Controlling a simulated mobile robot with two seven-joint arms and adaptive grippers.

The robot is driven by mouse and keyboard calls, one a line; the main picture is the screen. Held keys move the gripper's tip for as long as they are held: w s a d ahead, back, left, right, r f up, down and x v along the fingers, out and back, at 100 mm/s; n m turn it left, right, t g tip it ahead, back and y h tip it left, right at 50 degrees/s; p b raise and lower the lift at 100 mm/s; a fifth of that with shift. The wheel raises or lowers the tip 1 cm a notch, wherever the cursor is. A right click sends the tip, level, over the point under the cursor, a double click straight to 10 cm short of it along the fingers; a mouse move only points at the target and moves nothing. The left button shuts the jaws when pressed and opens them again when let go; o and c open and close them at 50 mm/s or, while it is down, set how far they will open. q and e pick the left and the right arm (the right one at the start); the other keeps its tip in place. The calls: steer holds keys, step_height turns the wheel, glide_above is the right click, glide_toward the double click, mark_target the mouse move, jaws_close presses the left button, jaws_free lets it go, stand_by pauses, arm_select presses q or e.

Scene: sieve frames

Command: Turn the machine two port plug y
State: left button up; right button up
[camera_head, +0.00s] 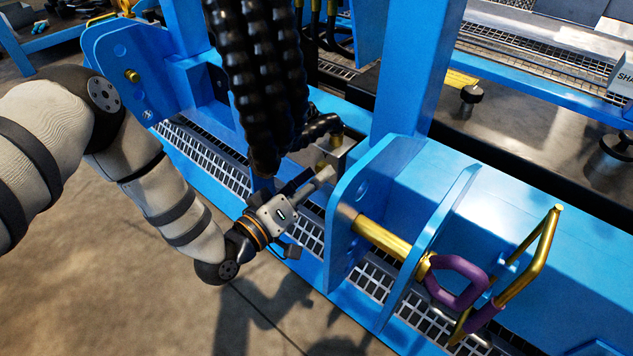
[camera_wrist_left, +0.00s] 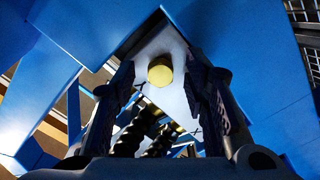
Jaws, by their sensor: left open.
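A round brass plug end (camera_wrist_left: 160,71) shows in the left wrist view, on a pale grey plate (camera_wrist_left: 172,45) with blue steel around it. My left gripper (camera_wrist_left: 163,92) is open, with one dark finger on each side of the plug. No finger clearly touches it. In the head view my left gripper (camera_head: 308,190) is low beside the blue frame, under the black hoses, pointing up and right toward a grey metal block (camera_head: 343,152). The plug cannot be made out in the head view. My right gripper is not in view.
Thick black ribbed hoses (camera_head: 258,85) hang just above my left gripper. A blue bracket (camera_head: 345,215) with a brass pin (camera_head: 385,237) and purple link (camera_head: 458,280) stands to the right. Metal grating (camera_head: 210,160) runs along the frame. Open floor (camera_head: 130,290) lies at lower left.

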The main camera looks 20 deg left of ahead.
arm_select(q)
steer(key=shift+w, duration=0.2)
jaws_close()
steer(key=shift+r, duration=0.1)
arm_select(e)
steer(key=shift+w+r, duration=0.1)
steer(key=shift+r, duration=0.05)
arm_select(q)
steer(key=shift+a+m+p, duration=0.15)
steer(key=shift+m+p, duration=1.95)
steer(key=shift+m, duration=1.85)
steer(key=shift+a+m+p, duration=0.1)
steer(key=shift+m+p, duration=1.95)
steer(key=shift+m, duration=1.9)
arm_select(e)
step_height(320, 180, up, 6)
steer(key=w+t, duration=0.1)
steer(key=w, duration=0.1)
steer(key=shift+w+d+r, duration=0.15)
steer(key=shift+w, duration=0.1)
arm_select(q)
steer(key=shift+f, duration=0.2)
